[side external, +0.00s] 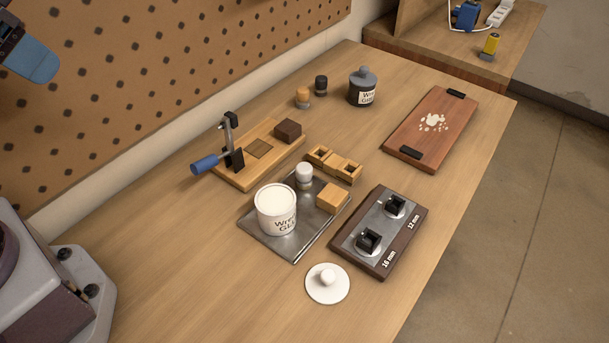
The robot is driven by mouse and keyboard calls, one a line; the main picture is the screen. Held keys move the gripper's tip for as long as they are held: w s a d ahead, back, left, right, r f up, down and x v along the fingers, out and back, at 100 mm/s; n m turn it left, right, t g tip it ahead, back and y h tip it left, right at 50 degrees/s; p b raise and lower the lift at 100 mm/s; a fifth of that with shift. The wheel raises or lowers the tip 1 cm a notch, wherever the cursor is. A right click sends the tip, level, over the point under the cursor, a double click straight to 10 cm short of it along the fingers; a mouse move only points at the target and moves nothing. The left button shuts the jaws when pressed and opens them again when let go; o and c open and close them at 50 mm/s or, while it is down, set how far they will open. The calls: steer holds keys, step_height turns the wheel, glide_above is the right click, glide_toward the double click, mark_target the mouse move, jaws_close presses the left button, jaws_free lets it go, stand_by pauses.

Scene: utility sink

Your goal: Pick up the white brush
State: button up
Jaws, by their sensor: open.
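The white brush (304,175) looks like a small piece with a rounded white top and a grey lower part. It stands upright on the metal tray (293,250), just behind the white glue tub (277,212) and left of a small wooden block (333,197). Its foot is partly hidden. What looks like a blue finger of my gripper (35,60) shows at the top left edge, mostly cut off by the frame. It is far from the brush and holds nothing that I can see.
A wooden jig with a blue-handled clamp (228,155) stands behind the tray. A white lid (327,284) lies in front.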

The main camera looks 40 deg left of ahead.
steer(key=shift+o, duration=1.3)
